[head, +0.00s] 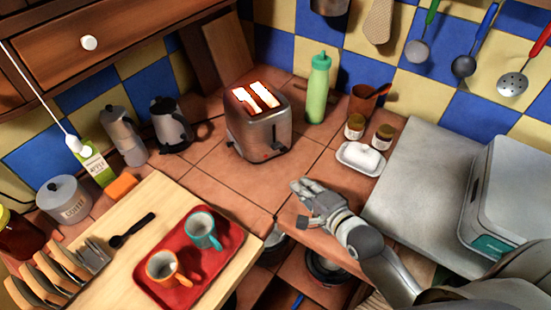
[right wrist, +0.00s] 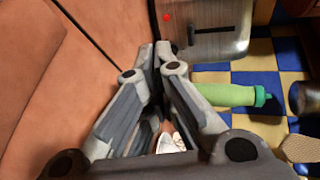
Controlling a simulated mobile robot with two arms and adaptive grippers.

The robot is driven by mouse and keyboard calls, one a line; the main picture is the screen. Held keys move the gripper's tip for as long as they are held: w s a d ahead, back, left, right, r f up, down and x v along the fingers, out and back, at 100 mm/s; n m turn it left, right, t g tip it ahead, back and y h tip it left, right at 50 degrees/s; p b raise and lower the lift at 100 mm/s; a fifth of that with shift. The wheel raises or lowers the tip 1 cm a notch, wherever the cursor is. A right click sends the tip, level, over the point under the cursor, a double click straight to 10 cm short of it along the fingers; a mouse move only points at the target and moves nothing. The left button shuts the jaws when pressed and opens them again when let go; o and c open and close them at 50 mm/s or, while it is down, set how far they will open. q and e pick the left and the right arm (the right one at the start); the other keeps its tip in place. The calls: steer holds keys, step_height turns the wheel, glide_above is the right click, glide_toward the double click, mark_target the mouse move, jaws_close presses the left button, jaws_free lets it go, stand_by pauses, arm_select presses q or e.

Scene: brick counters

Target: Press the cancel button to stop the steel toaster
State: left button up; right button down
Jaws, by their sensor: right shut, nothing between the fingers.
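The steel toaster (head: 262,135) stands on the tiled counter against the back corner, its two slots glowing orange-white. In the right wrist view its steel face (right wrist: 225,38) shows at the top, with a dark lever slot and a small red round spot (right wrist: 166,17); I cannot tell whether that is the cancel button or a light. My right gripper (head: 303,190) is over the counter's front edge, in front and to the right of the toaster, apart from it. Its fingers are shut and empty, tips together in the right wrist view (right wrist: 155,50). My left gripper is not in view.
A green bottle (head: 318,90) stands right of the toaster and a kettle (head: 170,128) left. A white butter dish (head: 360,158) and small jars are behind my right gripper. A red tray (head: 225,262) with two mugs lies front left. The tiles before the toaster are clear.

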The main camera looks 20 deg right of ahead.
glide_toward(270, 154)
steer(key=p+x, duration=0.2)
steer(key=x, duration=0.3)
steer(key=shift+f, duration=0.2)
steer(key=shift+w+a+f, duration=0.15)
steer(key=shift+w, duration=0.55)
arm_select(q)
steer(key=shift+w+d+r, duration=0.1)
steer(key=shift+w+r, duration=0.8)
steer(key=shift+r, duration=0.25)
arm_select(e)
steer(key=shift+w, duration=0.1)
